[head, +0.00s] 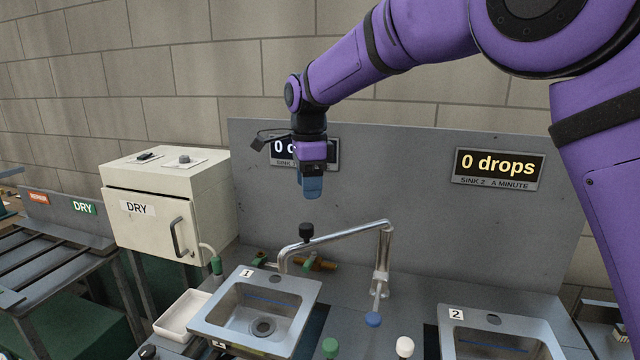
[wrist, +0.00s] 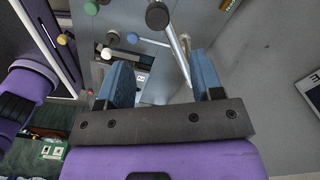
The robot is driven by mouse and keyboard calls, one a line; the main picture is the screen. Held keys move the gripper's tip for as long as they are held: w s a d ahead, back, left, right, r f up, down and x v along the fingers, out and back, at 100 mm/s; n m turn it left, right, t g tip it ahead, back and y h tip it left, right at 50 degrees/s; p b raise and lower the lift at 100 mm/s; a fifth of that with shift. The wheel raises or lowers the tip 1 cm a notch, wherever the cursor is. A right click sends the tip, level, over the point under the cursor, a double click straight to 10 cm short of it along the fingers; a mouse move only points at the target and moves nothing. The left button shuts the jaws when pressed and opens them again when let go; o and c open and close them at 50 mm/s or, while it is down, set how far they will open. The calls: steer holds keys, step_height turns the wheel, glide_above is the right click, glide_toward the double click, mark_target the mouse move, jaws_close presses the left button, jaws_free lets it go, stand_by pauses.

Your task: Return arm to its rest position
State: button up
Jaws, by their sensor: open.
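My purple arm reaches in from the right in the head view. My gripper (head: 311,188) points down above the metal spout and the back of sink 1, in front of the grey back panel. In the wrist view my gripper (wrist: 167,85) shows two blue fingers set apart with nothing held between them. In the head view the fingers overlap, so the gap does not show there.
The spout (head: 345,232) with a black knob (head: 306,231) stands below my gripper. Sink 1 (head: 210,310) and sink 2 (head: 450,318) lie in front. A drop display (head: 498,165) hangs on the panel. A white DRY cabinet (head: 125,230) stands left. Air above the sinks is free.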

steer(key=s+d+r+n+t, duration=0.1)
steer(key=s+d+r+n, duration=0.2)
steer(key=d, duration=0.6)
steer(key=s+d+r+n+y, duration=0.1)
steer(key=s+d+r+n, duration=0.1)
steer(key=s+d+r, duration=0.45)
steer(key=s+d+r+n+t, duration=0.1)
steer(key=s+d+n, duration=0.1)
steer(key=d, duration=0.8)
steer(key=s+d+f+n+t, duration=0.1)
steer(key=s+d+f+n, duration=0.2)
steer(key=s+d, duration=0.3)
steer(key=s+d+f+n+t+h, duration=0.1)
steer(key=s+d, duration=0.6)
steer(key=s, duration=0.8)
step_height(320, 180, down, 2)
steer(key=n+t, duration=0.1)
steer(key=n, duration=0.2)
steer(key=shift+d, duration=0.2)
